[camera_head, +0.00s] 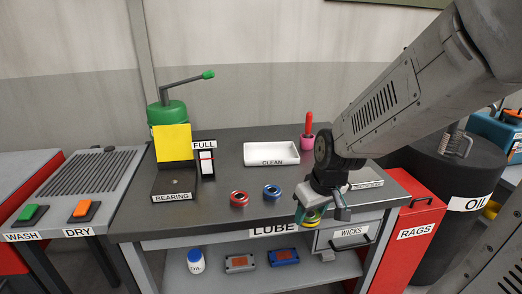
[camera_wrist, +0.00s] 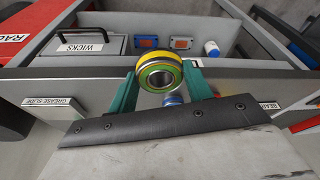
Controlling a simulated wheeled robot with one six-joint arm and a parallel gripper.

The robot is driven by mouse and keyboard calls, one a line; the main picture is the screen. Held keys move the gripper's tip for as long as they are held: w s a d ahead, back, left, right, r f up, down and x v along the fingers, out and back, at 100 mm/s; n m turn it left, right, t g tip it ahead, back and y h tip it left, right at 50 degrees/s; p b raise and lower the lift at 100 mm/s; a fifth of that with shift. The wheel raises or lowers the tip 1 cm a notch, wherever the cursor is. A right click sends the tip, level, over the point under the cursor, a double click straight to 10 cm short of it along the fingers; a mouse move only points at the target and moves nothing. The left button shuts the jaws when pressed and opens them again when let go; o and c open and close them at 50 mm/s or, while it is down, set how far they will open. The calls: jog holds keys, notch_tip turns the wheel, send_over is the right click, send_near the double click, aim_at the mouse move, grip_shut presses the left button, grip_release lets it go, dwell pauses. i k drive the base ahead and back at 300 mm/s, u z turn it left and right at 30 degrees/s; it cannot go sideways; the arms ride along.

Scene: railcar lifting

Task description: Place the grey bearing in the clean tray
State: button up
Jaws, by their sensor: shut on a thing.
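My gripper (camera_head: 319,211) is shut on a ring-shaped bearing (camera_head: 311,219), above the front right edge of the bench. In the wrist view the bearing (camera_wrist: 161,66) sits between the two green fingers of my gripper (camera_wrist: 161,77). Its rim is yellow and green and its middle is grey with a dark hole. The white tray (camera_head: 257,161) labelled CLEAN stands on the bench behind and to the left of my gripper. It looks empty. The gripper and bearing are apart from the tray.
A red ring (camera_head: 239,199) and a blue ring (camera_head: 272,192) lie on the bench between the tray and the front edge. A green-topped press (camera_head: 168,112) stands at the left. A pink pot (camera_head: 307,143) with a red handle is right of the tray. The WICKS drawer (camera_head: 349,233) is below.

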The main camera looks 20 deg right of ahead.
aim_at(270, 153)
jog(key=i, duration=0.9)
jog(key=z, duration=0.05)
